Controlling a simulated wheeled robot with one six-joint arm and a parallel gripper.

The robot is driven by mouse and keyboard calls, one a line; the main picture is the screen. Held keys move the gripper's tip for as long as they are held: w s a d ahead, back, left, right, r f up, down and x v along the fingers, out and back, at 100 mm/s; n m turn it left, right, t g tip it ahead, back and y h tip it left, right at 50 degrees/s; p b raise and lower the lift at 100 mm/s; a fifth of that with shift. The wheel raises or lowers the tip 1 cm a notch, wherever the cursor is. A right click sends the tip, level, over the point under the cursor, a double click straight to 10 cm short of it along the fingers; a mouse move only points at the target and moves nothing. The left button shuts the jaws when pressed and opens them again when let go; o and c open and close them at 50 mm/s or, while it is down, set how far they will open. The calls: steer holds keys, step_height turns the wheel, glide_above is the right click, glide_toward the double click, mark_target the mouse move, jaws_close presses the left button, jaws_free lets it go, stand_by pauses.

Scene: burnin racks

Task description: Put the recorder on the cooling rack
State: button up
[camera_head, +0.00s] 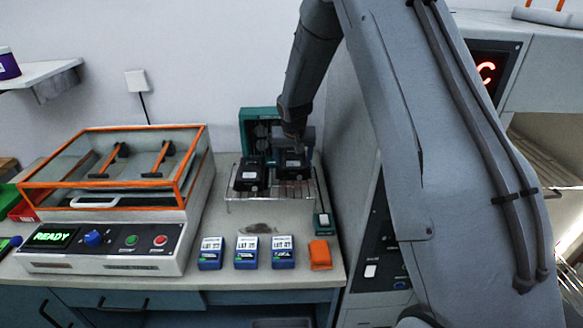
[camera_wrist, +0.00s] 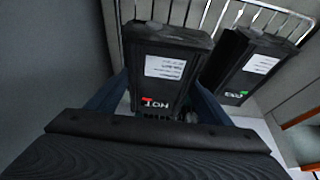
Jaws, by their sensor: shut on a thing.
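The wire cooling rack (camera_head: 272,203) stands on the bench, and its bars (camera_wrist: 188,14) show at the top of the wrist view. My gripper (camera_head: 293,145) is shut on a black recorder (camera_head: 294,163) at the right part of the rack. In the wrist view this recorder (camera_wrist: 165,65) sits between my fingers, with a white label and red lettering. I cannot tell whether it rests on the bars or is just above. A second black recorder (camera_head: 250,175), with green lettering in the wrist view (camera_wrist: 247,65), sits on the rack to its left in the head view.
A glass-lidded, orange-framed chamber (camera_head: 110,190) reading READY stands at left. Blue lot boxes (camera_head: 247,252) and an orange block (camera_head: 320,255) line the bench front. A green unit (camera_head: 258,120) stands behind the rack. A grey cabinet wall (camera_head: 350,150) is close at right.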

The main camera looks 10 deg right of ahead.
mark_target(293, 160)
steer(key=shift+f+p, duration=0.5)
steer(key=shift+f, duration=1.35)
steer(key=shift+f, duration=0.1)
steer(key=shift+f, duration=0.1)
steer(key=o, duration=1.5)
steer(key=shift+r, duration=0.4)
steer(key=b+v, duration=0.3)
steer(key=v, duration=0.7)
steer(key=shift+b, duration=0.3)
steer(key=shift+v, duration=0.8)
